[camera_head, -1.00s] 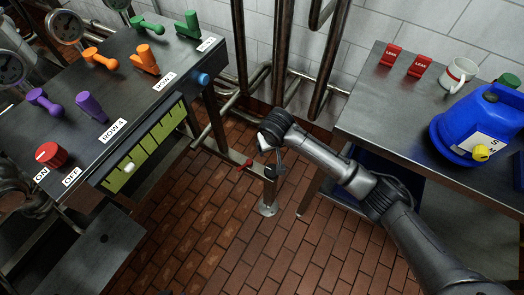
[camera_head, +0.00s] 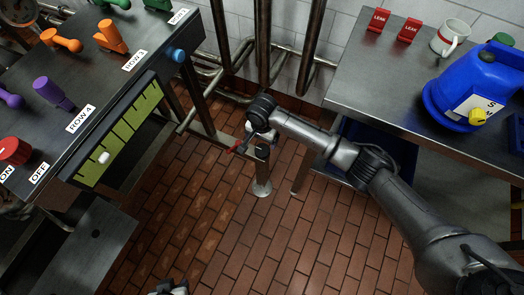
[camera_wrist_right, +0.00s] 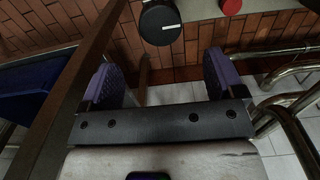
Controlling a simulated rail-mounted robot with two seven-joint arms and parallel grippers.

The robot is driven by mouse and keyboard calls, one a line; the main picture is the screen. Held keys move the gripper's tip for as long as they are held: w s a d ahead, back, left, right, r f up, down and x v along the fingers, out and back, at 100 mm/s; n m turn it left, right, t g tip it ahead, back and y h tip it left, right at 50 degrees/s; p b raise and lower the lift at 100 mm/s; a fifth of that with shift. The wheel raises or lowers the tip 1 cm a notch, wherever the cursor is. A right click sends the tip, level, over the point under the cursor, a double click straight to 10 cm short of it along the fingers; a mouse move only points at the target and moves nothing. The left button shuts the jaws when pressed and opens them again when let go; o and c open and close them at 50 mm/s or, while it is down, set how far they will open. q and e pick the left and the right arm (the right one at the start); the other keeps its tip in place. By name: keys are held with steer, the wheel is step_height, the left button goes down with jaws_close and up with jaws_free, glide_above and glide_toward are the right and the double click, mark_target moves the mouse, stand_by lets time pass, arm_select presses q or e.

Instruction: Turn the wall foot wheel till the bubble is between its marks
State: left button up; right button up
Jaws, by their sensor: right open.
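A black wheel (camera_head: 262,152) with a white mark sits on a metal foot post near the wall. It also shows in the right wrist view (camera_wrist_right: 160,24), ahead of the fingers. My right gripper (camera_wrist_right: 163,75) is open and empty, with purple pads; the wheel lies roughly in line with its gap, and I see no contact. In the head view its fingers are mostly hidden by the wrist. The yellow-green level (camera_head: 125,128) on the panel's front has a white bubble (camera_head: 104,157) toward its lower left end. My left gripper (camera_head: 170,288) barely shows at the bottom edge.
Pipes (camera_head: 263,45) run along the wall. The bench (camera_head: 355,85) at right carries a blue canister (camera_head: 480,90), a mug (camera_head: 450,38) and red LEAK tags (camera_head: 378,20). Brick floor below is clear.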

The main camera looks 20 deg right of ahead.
mark_target(262, 150)
step_height(262, 150, down, 8)
steer(key=b, duration=0.3)
steer(key=shift+r+b, duration=0.25)
steer(key=shift+b, duration=0.1)
steer(key=shift+f+b, duration=0.45)
steer(key=shift+f, duration=0.4)
steer(key=shift+c, duration=0.4)
